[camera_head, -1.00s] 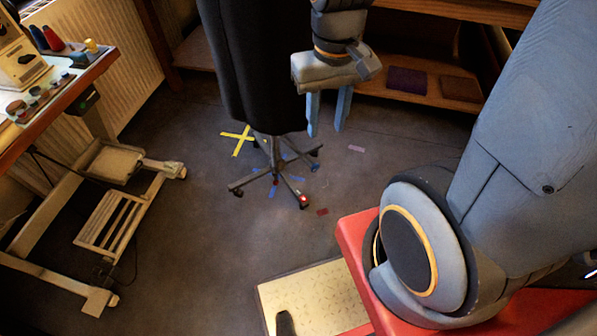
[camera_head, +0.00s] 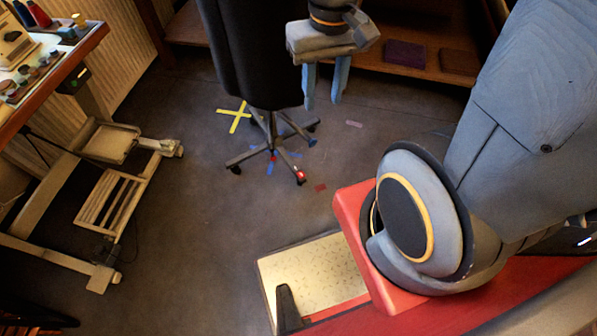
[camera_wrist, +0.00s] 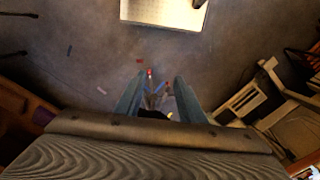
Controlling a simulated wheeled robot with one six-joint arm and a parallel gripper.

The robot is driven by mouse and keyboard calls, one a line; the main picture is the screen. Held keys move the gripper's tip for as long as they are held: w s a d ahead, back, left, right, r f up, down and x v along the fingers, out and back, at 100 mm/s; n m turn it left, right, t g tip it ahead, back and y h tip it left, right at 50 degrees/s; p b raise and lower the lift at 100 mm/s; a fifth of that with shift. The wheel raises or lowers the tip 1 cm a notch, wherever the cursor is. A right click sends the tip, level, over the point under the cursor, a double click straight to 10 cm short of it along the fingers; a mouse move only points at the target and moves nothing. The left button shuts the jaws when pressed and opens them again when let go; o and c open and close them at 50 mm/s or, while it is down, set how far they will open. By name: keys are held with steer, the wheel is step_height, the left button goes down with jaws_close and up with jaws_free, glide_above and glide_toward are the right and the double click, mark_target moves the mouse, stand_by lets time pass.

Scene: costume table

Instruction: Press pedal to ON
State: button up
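A dark dress form stand on a wheeled base (camera_head: 272,146) stands on the floor at the centre. A slatted treadle-like plate (camera_head: 110,200) hangs low under the table at left. My gripper (camera_head: 322,103) points down beside the dark garment, well above the floor. Its two blue-grey fingers are apart with nothing between them. In the wrist view my gripper (camera_wrist: 156,88) shows with the wheeled base beyond its fingers. No ON marking is legible.
A work table (camera_head: 60,75) with a sewing machine and spools stands at left. Wooden shelves (camera_head: 430,75) stand at the back. A yellow tape cross (camera_head: 234,117) and coloured tape pieces mark the floor. A pale speckled panel (camera_head: 310,270) lies at bottom centre. Open floor lies between.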

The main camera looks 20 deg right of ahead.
steer(key=shift+f, duration=0.1)
steer(key=c, duration=0.5)
steer(key=shift+n+t+h, duration=0.4)
steer(key=shift+n+t, duration=0.2)
steer(key=w+d+f+b, duration=0.1)
steer(key=w+f+b, duration=0.2)
steer(key=f+b, duration=0.2)
steer(key=w+d+f+b, duration=0.2)
steer(key=w+f+b, duration=0.2)
steer(key=f, duration=0.7)
steer(key=w+d+f+b, duration=0.1)
steer(key=w+f+b, duration=0.3)
steer(key=f+b, duration=0.2)
steer(key=shift+d+f+b, duration=0.15)
steer(key=shift+f+b, duration=0.05)
steer(key=shift+f, duration=0.5)
steer(key=shift+d+f+b, duration=0.1)
steer(key=shift+f+b, duration=0.1)
steer(key=shift+f, duration=0.5)
jaws_close()
steer(key=w+f+b, duration=0.3)
steer(key=f+b, duration=0.4)
steer(key=f, duration=0.6)
steer(key=w+f+n+t+y+b, duration=0.1)
steer(key=w+f+b, duration=0.3)
steer(key=f+b, duration=0.4)
step_height(320, 180, down, 6)
steer(key=shift+w+r+n, duration=0.15)
steer(key=shift+w+n, duration=0.15)
steer(key=shift+d, duration=0.1)
